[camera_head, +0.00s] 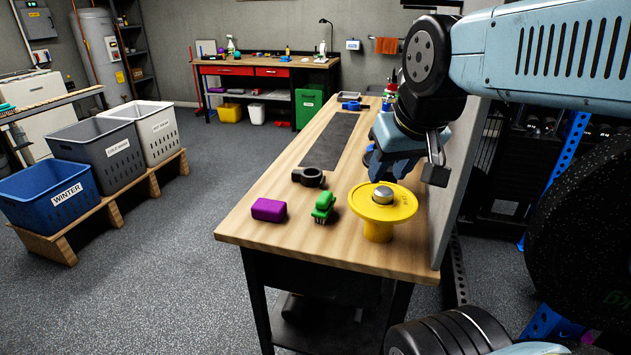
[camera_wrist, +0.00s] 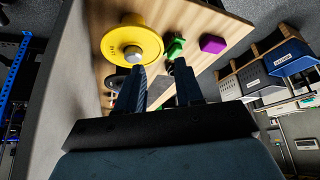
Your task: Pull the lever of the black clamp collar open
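The black clamp collar (camera_head: 308,177) lies on the wooden workbench, behind the purple block and green brush in the head view. Its ring is toward the right; I cannot make out the lever's position. My gripper (camera_head: 388,166) hangs above the bench to the right of the collar, apart from it. In the wrist view the two fingers of my gripper (camera_wrist: 159,88) stand apart with nothing held between them. A dark shape that looks like the collar (camera_wrist: 170,69) shows beyond the fingers, partly hidden by them.
The yellow stand (camera_head: 378,228) with a metal knob is close to my gripper at the front right. A green brush (camera_head: 324,207) and purple block (camera_head: 268,210) lie in front of the collar. A grey wall panel edges the bench's right side. A dark mat (camera_head: 336,140) lies behind.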

